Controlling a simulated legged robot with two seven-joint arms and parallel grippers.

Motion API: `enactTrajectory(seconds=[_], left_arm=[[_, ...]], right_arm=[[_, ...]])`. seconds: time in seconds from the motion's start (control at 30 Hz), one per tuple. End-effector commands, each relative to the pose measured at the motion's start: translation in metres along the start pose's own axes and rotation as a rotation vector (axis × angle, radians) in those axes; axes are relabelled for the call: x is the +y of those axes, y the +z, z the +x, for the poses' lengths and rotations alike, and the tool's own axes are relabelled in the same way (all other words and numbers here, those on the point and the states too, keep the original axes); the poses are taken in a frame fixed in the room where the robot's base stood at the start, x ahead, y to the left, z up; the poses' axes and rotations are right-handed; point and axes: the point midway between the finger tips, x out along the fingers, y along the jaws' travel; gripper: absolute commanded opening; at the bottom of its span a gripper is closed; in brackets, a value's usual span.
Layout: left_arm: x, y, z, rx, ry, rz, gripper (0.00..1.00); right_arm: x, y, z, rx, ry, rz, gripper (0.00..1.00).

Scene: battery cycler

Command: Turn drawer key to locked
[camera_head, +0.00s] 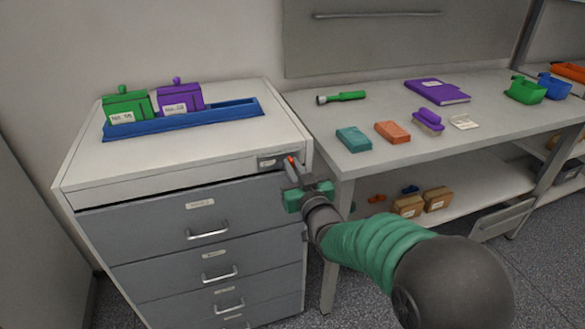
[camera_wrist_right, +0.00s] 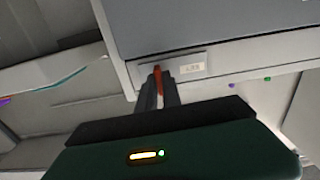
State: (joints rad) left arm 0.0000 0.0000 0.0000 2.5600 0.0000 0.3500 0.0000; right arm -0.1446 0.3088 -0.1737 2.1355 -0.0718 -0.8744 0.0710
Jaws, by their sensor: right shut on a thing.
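The drawer key is a small red-orange piece (camera_head: 291,160) at the lock plate (camera_head: 270,162), near the top right front corner of the grey drawer cabinet (camera_head: 75,175). My right gripper (camera_head: 292,172) is shut on the key, its fingers reaching up to the plate. The right wrist view shows the red key (camera_wrist_right: 158,80) between the two dark fingertips, beside a small white label (camera_wrist_right: 192,69). The fingers hide part of the key, and I cannot read the label. The drawers (camera_head: 200,215) look closed. My left gripper is not in view.
A blue tray (camera_head: 215,115) with a green box (camera_head: 127,106) and a purple box (camera_head: 180,98) sits on the cabinet. The workbench (camera_head: 375,165) at the right holds a flashlight (camera_head: 341,97), coloured blocks and a purple book (camera_head: 437,91). The bench edge is close to my right arm.

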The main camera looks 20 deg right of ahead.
Motion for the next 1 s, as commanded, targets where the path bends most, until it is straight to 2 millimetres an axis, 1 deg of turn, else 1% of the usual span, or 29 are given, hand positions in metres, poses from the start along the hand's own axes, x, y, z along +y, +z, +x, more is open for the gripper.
enactTrajectory(seconds=[0.27,1.0], left_arm=[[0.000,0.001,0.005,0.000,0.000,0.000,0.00],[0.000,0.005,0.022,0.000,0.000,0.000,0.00]], right_arm=[[-0.001,0.001,0.000,0.000,0.000,-0.140,0.00],[-0.004,0.003,0.000,-0.001,-0.003,-0.829,0.00]])
